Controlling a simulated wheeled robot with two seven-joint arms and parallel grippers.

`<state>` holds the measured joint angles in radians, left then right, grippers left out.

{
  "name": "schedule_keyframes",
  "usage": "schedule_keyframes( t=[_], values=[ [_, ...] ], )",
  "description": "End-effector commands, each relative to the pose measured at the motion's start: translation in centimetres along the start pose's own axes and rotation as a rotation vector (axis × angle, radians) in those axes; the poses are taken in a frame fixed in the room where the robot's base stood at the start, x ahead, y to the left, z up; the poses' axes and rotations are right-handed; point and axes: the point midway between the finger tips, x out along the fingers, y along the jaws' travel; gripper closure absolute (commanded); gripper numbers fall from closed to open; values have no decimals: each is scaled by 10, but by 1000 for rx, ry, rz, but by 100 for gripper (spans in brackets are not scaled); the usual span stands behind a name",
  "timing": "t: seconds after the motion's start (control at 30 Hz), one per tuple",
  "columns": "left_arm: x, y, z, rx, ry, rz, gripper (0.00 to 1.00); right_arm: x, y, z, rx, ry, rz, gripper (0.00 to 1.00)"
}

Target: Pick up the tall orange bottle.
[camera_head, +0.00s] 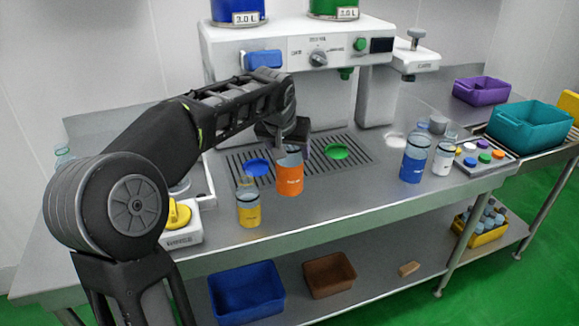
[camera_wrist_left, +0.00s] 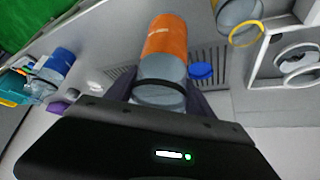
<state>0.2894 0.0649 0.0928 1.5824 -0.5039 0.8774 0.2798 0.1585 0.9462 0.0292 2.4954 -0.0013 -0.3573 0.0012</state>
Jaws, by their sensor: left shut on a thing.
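The tall orange bottle (camera_head: 290,178) stands upright at the front edge of the drip grate, with an orange body and a clear grey upper part. My left gripper (camera_head: 287,145) reaches it from above and behind and is shut on its upper part. In the left wrist view the orange bottle (camera_wrist_left: 166,40) runs away from the camera, its clear neck between my dark fingers (camera_wrist_left: 160,97). I cannot tell whether its base touches the counter. My right gripper is not in view.
A shorter yellow bottle (camera_head: 248,211) stands close at the front left. A blue bottle (camera_head: 412,166) and a white bottle (camera_head: 442,162) stand to the right. The dispensing machine (camera_head: 320,85) is behind. The counter between the orange and blue bottles is clear.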

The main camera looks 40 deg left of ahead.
Motion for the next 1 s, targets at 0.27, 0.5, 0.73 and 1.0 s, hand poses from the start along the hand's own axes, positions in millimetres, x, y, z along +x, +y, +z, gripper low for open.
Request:
schedule_keyframes(
  t=[0.27,0.5,0.73,1.0],
  values=[
    [-22,0,-14,0,0,1,77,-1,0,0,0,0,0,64],
    [-22,0,-14,0,0,0,77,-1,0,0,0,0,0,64],
    [-22,0,-14,0,0,0,77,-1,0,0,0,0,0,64],
    [-21,2,-13,2,1,2,77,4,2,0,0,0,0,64]
  ],
)
